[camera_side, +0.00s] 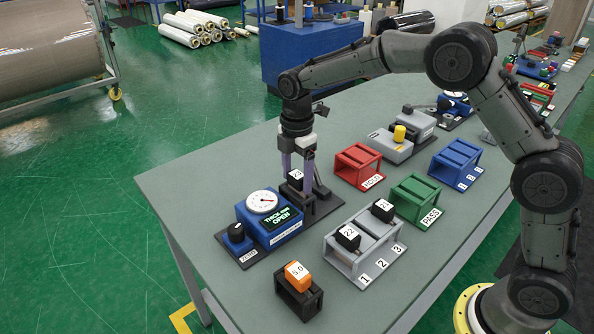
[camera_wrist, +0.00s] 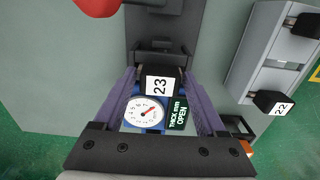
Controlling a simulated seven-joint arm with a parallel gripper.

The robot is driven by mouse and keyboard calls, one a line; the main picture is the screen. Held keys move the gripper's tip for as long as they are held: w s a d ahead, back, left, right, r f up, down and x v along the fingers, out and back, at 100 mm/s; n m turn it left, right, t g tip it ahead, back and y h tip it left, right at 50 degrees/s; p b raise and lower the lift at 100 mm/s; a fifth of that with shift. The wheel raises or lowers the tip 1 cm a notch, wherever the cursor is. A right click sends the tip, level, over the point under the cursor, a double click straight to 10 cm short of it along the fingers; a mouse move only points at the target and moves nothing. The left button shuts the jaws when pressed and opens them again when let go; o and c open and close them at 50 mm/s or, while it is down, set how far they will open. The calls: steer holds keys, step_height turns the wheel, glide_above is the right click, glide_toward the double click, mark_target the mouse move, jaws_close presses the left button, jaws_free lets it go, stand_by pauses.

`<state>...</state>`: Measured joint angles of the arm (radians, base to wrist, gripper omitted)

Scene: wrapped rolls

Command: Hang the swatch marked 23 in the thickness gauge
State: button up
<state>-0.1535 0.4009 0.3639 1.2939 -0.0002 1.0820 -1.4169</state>
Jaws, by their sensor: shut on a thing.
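My gripper (camera_side: 297,158) is shut on the swatch marked 23 (camera_side: 295,178), a black block with a white label. The gripper points straight down at the thickness gauge's black jaw part (camera_side: 317,208). In the wrist view the label 23 (camera_wrist: 159,86) sits between the two purple fingers of my gripper (camera_wrist: 160,82). The blue thickness gauge (camera_side: 265,222) has a round white dial and a display reading OPEN. The swatch is at the gauge's jaw; whether it rests there is hidden by the fingers.
A grey rack (camera_side: 347,264) numbered 1, 2, 3 holds swatches 22 (camera_side: 348,237) and 21 (camera_side: 383,209). An orange 5.0 block (camera_side: 297,273) sits in a black holder in front. Red HOLD (camera_side: 357,166), green PASS (camera_side: 414,200) and blue (camera_side: 455,163) racks stand beyond.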

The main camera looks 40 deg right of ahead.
steer(key=shift+f, duration=0.65)
steer(key=o, duration=1.3)
step_height(320, 180, up, 14)
